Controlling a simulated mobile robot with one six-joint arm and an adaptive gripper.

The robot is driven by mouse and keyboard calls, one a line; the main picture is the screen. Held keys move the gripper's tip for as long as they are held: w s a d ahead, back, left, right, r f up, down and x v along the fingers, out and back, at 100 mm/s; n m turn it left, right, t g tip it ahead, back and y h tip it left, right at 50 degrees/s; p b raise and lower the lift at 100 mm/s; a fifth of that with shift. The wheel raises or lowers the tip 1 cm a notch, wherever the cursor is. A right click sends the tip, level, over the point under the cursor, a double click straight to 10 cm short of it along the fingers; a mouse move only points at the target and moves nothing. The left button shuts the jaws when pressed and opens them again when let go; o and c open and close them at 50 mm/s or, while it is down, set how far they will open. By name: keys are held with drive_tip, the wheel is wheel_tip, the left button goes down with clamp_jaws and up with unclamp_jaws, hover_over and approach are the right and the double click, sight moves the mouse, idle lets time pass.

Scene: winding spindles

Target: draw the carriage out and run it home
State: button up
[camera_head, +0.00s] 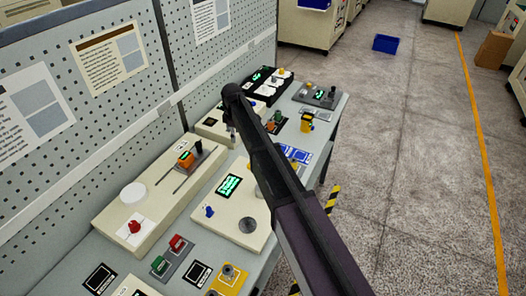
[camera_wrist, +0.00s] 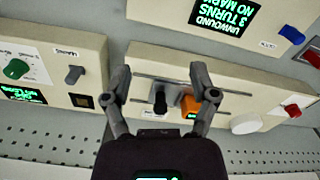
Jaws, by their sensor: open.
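The carriage is a small dark block with an orange piece (camera_head: 186,160) and a black upright knob, on a beige unit (camera_head: 150,205) with two long slots or rails. In the wrist view the black knob (camera_wrist: 160,101) and the orange piece (camera_wrist: 189,105) show between the fingers of my gripper (camera_wrist: 161,82). The fingers are spread apart, with the right one close to the orange piece; I cannot tell whether it touches. The same unit has a white disc (camera_wrist: 246,123) and a red knob (camera_wrist: 292,110). My gripper is not clearly seen in the head view.
A neighbouring beige unit (camera_head: 262,238) carries a green-lit display (camera_head: 228,185) and a blue knob (camera_head: 209,211); in the wrist view its display (camera_wrist: 228,14) reads "UNWOUND 3 TURNS NO MARK". A perforated board (camera_head: 110,130) stands behind the bench. Red and green switches (camera_head: 172,250) sit in front.

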drive_tip(key=s+d+f+m+b, duration=0.2)
drive_tip(key=s+d+m, duration=0.2)
drive_tip(key=d, duration=0.7)
drive_tip(key=shift+s+f, duration=0.3)
drive_tip(key=shift+s, duration=0.15)
drive_tip(key=shift+d, duration=0.1)
drive_tip(key=s+d+f+m+b, duration=0.3)
drive_tip(key=s+d+m, duration=0.9)
drive_tip(key=s+d, duration=1)
drive_tip(key=shift+d+f+m+b, duration=0.2)
drive_tip(key=shift+d+m+b, duration=0.2)
drive_tip(key=shift+d, duration=0.55)
